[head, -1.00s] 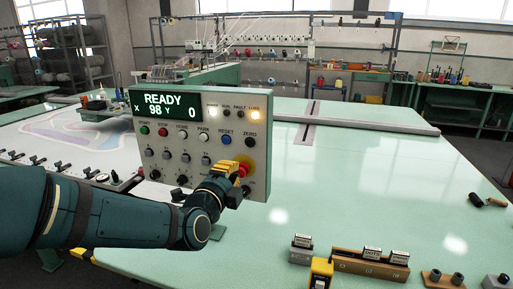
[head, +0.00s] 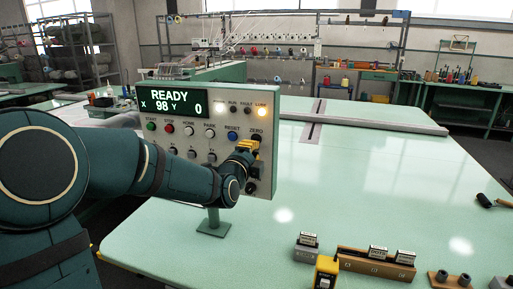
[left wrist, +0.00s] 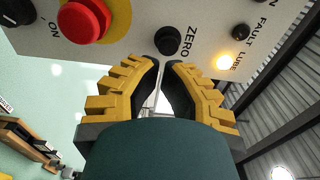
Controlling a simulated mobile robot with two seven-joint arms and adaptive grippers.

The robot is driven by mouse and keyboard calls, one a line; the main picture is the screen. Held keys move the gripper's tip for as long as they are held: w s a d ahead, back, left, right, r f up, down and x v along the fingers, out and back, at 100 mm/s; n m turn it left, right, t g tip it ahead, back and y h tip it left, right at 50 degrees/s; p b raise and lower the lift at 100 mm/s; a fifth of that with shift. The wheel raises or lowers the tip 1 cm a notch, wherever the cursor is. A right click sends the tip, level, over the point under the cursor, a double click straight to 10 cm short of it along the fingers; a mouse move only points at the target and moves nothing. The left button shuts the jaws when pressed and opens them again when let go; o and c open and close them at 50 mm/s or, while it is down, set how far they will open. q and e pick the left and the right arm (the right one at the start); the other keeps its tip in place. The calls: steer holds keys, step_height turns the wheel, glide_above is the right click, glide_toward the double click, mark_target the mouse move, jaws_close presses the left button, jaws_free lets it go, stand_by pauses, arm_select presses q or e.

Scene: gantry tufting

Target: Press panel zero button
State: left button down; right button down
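The control panel (head: 268,112) stands upright on a post at the table's left side, its display reading READY, X 98, Y 0. The black ZERO button (head: 256,138) is at the right of the button row, partly hidden by my left gripper (head: 245,151). In the left wrist view the ZERO button (left wrist: 167,40) sits just beyond the fingertips of my left gripper (left wrist: 166,64). The fingers are brought together with only a narrow gap and nothing between them. I cannot tell whether they touch the button. My right gripper is not in view.
The red emergency stop (left wrist: 84,19) is close beside the fingers in the wrist view. The LUBE lamp (left wrist: 223,63) glows amber. The pale green table (head: 370,175) is mostly clear, with a wooden block holder (head: 375,264) and a yellow device (head: 326,271) at the front.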

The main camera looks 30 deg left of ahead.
mark_target(260, 142)
arm_select(q)
steer(key=shift+x, duration=1.9)
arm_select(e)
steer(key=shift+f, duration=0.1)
